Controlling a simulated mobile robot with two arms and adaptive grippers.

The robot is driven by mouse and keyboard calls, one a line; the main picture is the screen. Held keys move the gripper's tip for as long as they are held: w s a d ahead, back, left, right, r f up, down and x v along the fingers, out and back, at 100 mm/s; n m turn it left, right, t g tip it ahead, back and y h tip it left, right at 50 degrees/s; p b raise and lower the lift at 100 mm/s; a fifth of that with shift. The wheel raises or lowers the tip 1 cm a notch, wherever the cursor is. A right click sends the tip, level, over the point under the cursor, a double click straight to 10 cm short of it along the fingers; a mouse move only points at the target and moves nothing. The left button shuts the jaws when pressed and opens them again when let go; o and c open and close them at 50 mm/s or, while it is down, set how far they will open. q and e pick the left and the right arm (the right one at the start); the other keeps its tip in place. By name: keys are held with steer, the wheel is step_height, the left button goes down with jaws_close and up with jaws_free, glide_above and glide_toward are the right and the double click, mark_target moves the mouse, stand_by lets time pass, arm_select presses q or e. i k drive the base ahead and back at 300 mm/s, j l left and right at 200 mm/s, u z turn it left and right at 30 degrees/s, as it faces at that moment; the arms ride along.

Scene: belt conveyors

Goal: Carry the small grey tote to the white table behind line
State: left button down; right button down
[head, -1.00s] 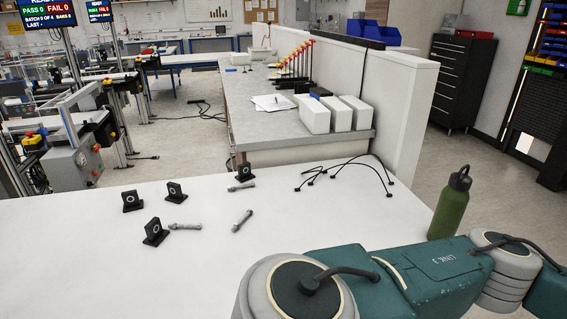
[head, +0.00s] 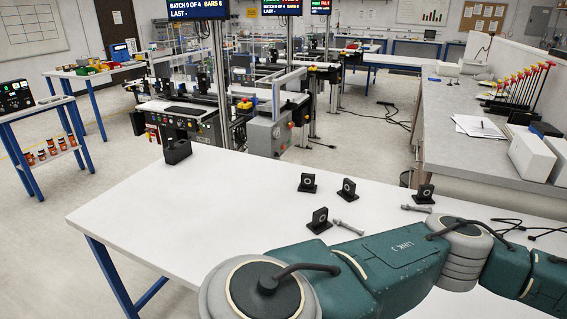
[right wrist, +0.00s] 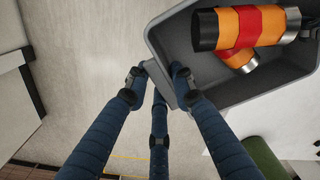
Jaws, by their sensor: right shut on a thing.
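The small grey tote (right wrist: 262,93) shows in the right wrist view at the upper right, with its near wall between my fingers. It holds orange and red cylinders with dark and metal ends (right wrist: 245,28). My right gripper (right wrist: 157,84) is shut on the tote's wall. In the head view a white table (head: 150,215) fills the foreground. My right arm crosses in front of it, but its gripper and the tote are outside the head view. My left gripper is in neither view.
On the white table are several small black blocks with round faces (head: 320,220), grey bolts (head: 348,226), a dark box (head: 177,151) and black cables (head: 515,226). A grey bench (head: 450,120) stands right. Conveyor equipment (head: 270,130) is behind. Open floor (head: 60,240) lies left.

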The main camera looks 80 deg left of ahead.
mark_target(172, 232)
steer(key=u, duration=1.5)
steer(key=j+u, duration=0.2)
steer(key=j, duration=3.3)
